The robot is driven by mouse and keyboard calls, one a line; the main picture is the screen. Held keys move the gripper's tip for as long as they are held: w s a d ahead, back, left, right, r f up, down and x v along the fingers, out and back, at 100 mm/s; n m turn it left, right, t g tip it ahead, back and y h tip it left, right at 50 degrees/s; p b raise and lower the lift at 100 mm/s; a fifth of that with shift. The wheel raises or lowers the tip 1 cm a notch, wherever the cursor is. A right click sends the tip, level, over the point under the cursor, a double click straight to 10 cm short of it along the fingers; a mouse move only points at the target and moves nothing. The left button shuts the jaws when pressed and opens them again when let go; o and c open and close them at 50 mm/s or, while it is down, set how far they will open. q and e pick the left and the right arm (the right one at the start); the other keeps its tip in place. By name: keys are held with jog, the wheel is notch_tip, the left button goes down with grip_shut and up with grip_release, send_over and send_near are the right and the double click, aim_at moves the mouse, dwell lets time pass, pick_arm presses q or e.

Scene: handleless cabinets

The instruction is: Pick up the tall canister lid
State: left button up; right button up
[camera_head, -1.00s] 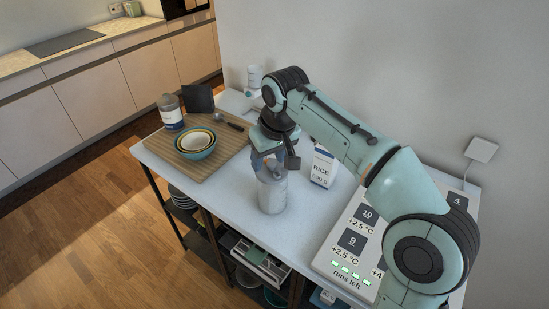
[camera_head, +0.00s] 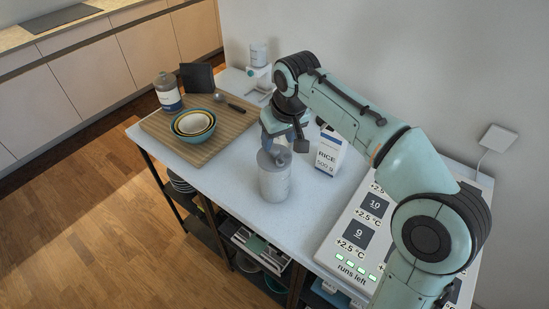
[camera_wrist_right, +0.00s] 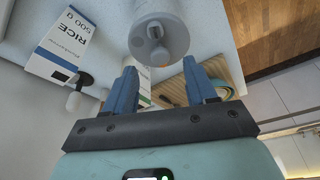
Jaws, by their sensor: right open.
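A tall grey canister (camera_head: 274,182) stands upright on the white tabletop in the head view. Its grey round lid (camera_head: 273,157) sits on top. In the right wrist view the lid (camera_wrist_right: 154,38), with a small knob, is just beyond the fingertips, roughly centred between them. My right gripper (camera_head: 283,148) is above and close to the lid, partly covering its far side. Its two blue fingers (camera_wrist_right: 158,70) are apart with nothing held between them. Whether a finger touches the lid cannot be told. My left gripper is in neither view.
A rice box (camera_head: 329,153) stands just right of the canister. A wooden board (camera_head: 215,148) at left holds nested bowls (camera_head: 193,124), a spoon and a lidded jar (camera_head: 168,92). A panel with numbered tiles (camera_head: 350,232) lies at front right. The tabletop left of the canister is clear.

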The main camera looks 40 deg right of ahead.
aim_at(274, 148)
jog(key=x, duration=0.5)
jog(key=shift+w+d, duration=0.1)
jog(key=shift+w, duration=0.15)
jog(key=shift+r, duration=0.1)
grip_shut()
jog(key=shift+r, duration=0.1)
